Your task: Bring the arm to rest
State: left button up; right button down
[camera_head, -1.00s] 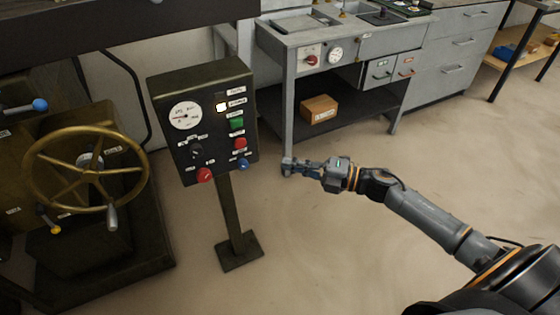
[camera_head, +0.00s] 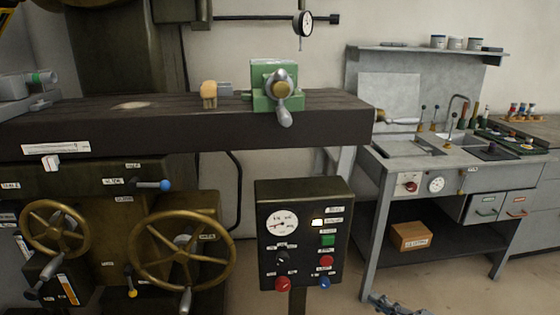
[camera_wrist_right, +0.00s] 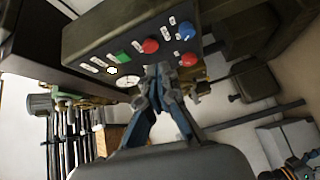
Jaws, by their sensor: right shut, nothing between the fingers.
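My right gripper (camera_head: 376,300) shows only in part at the bottom edge of the head view, just right of the control box's lower right corner. The rest of the right arm is cut off below the frame. In the right wrist view the gripper (camera_wrist_right: 160,75) has its fingers together, with nothing held between them. The dark control box (camera_head: 262,200) on a post has a gauge, a lit white lamp and coloured buttons. It also shows behind the fingers in the wrist view (camera_wrist_right: 95,42); contact is not clear there. My left gripper is not in view.
A machine with brass handwheels (camera_head: 180,288) is at the left. A dark bench beam (camera_head: 180,133) carries a green vise (camera_head: 262,73). A grey workbench (camera_head: 385,190) with a cardboard box (camera_head: 411,236) on its lower shelf is at the right. Open floor (camera_head: 460,290) shows at bottom right.

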jog(key=s+d+f+m+g+h, duration=0.1)
jog(key=s+d+f+m+h, duration=0.15)
jog(key=f+m+h, duration=0.5)
jog(key=s+d+f+m+g+h, duration=0.1)
jog(key=s+f+m+h, duration=0.25)
jog(key=f+m, duration=0.8)
jog(key=s+a+f+g+h, duration=0.1)
jog(key=s+a+f+g, duration=0.25)
jog(key=s+f, duration=0.7)
jog(key=s+a+f+m+g, duration=0.1)
jog(key=s+a+f+g, duration=0.25)
jog(key=s, duration=0.25)
jog(key=s+a+f+m+g, duration=0.2)
jog(key=s+a+f, duration=0.1)
jog(key=s+f, duration=0.3)
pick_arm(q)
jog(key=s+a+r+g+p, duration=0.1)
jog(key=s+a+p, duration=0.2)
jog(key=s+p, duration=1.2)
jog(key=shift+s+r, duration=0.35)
pick_arm(e)
jog(key=s+d+r+g, duration=0.2)
jog(key=s, duration=1.5)
jog(key=shift+s+d+y, duration=0.25)
jog(key=shift+d+y, duration=0.05)
jog(key=shift+d, duration=0.05)
